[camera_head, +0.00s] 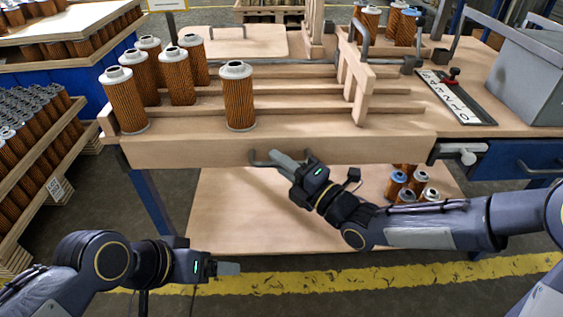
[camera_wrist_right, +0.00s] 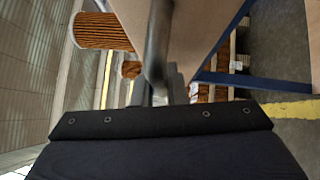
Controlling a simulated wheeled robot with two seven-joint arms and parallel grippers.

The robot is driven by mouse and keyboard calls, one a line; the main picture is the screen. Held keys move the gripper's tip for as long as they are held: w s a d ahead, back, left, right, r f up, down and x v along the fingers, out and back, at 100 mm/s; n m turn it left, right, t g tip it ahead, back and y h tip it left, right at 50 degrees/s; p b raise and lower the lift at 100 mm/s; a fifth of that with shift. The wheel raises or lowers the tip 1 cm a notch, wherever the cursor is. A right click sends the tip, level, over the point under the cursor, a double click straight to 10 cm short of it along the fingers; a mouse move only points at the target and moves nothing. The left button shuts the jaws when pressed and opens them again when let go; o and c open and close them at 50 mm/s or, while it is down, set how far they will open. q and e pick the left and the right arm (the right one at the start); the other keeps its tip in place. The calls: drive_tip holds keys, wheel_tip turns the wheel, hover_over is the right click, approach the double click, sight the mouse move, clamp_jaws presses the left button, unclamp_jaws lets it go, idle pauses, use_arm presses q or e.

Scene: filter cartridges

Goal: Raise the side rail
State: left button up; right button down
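The side rail (camera_head: 190,153) is a long, pale wooden board along the front edge of the wooden bench; its top edge looks roughly level with the bench top. A grey metal handle (camera_head: 256,158) is on its front face, and it also shows large in the right wrist view (camera_wrist_right: 158,45). My right gripper (camera_head: 276,158) is at this handle, with the fingertips overlapping it. The handle lies between the fingers in the wrist view, but whether they clamp it is unclear. My left gripper (camera_head: 228,268) is low at the front, away from the rail and empty; its finger gap is hidden.
Several orange pleated cartridges (camera_head: 238,100) stand on the bench's left part, close behind the rail. A metal latch (camera_head: 458,154) is at the rail's right end. A wooden lower shelf (camera_head: 240,210) with more cartridges (camera_head: 397,184) is below. Cartridge pallets stand left.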

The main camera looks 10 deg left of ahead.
sight(283, 143)
drive_tip(key=shift+r+b, duration=0.4)
drive_tip(key=shift+r, duration=2.4)
drive_tip(key=c, duration=1.5)
unclamp_jaws()
drive_tip(key=shift+o, duration=0.2)
drive_tip(key=shift+d+f, duration=0.1)
drive_tip(key=r+p+v, duration=0.1)
drive_tip(key=v, duration=0.6)
drive_tip(key=shift+s+d+f, duration=0.2)
drive_tip(key=shift+d+f, duration=0.05)
drive_tip(key=shift+f, duration=0.25)
